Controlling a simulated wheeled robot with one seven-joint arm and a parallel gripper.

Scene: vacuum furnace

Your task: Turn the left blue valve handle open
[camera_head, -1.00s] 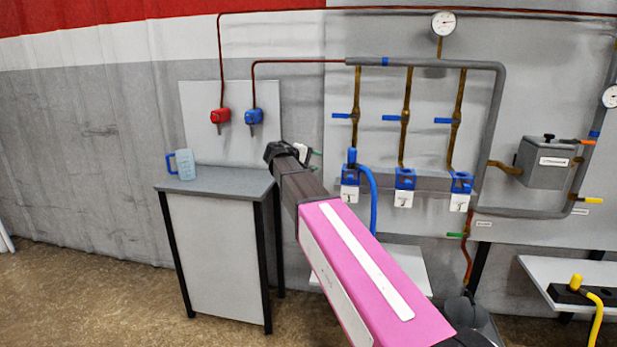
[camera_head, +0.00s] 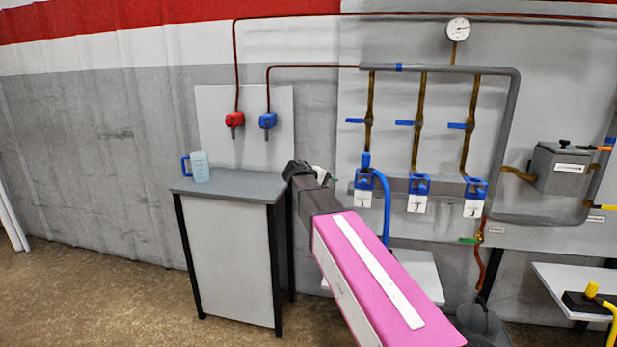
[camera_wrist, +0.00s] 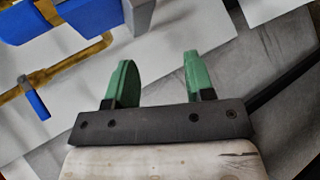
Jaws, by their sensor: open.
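The left blue valve handle (camera_head: 355,120) sticks out to the left, level, from the leftmost of three upright brass pipes (camera_head: 370,98) in the head view. My gripper (camera_wrist: 158,78) is open, with two green fingers apart and nothing between them in the wrist view. In the head view, my gripper's end (camera_head: 324,177) is below and left of the handle, partly hidden by my arm. The wrist view shows a blue handle (camera_wrist: 33,98) on a brass pipe at the far left, away from the fingers; I cannot tell which valve it is.
Two more blue handles (camera_head: 404,122) (camera_head: 456,126) are to the right. A blue hose (camera_head: 386,205) hangs from a blue connector (camera_head: 364,178) below the left valve. Wall space left of the handle is clear.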

